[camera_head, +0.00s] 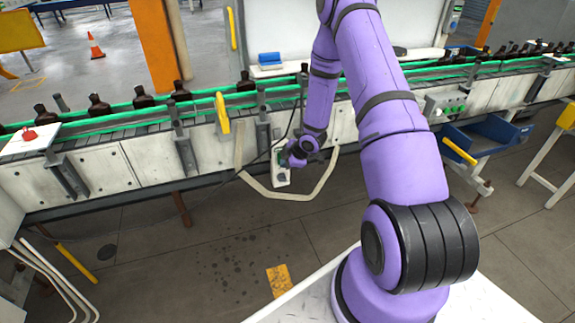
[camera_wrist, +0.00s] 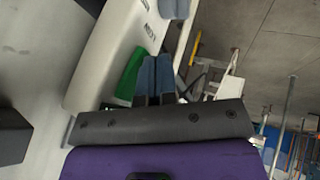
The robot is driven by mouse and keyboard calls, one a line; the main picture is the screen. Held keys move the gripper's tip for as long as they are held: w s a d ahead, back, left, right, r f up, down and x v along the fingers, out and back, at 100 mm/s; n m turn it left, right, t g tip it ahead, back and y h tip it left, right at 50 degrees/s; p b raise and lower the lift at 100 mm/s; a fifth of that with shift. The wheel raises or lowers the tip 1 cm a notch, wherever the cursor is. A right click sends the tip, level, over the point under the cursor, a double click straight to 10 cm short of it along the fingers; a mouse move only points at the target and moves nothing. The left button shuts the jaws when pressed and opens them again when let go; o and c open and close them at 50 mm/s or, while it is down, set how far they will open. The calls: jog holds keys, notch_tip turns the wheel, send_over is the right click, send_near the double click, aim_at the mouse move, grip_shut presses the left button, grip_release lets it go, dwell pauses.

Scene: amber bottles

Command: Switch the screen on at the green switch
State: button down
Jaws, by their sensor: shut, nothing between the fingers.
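A small light control box (camera_head: 281,178) hangs on the front of the conveyor in the head view. My gripper (camera_head: 286,157) is at its upper part and partly hides it. In the wrist view the white box (camera_wrist: 112,55) fills the upper left, with dark lettering on its face. The green switch (camera_wrist: 131,73) stands out from the box, right beside the blue-grey fingertips of my gripper (camera_wrist: 155,72). The fingers are shut together and hold nothing. I cannot tell whether they touch the switch. I cannot make out a lit screen in either view.
A conveyor with green rails (camera_head: 130,104) runs across the head view, carrying amber bottles (camera_head: 98,105). A pale bent guard bar (camera_head: 300,195) loops below the box. A blue bin (camera_head: 475,140) hangs at right. The floor in front of the conveyor is mostly clear.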

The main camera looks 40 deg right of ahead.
jog(key=shift+w+f, duration=0.15)
jog(key=shift+w, duration=0.15)
dwell(0.4)
jog(key=shift+r, duration=0.9)
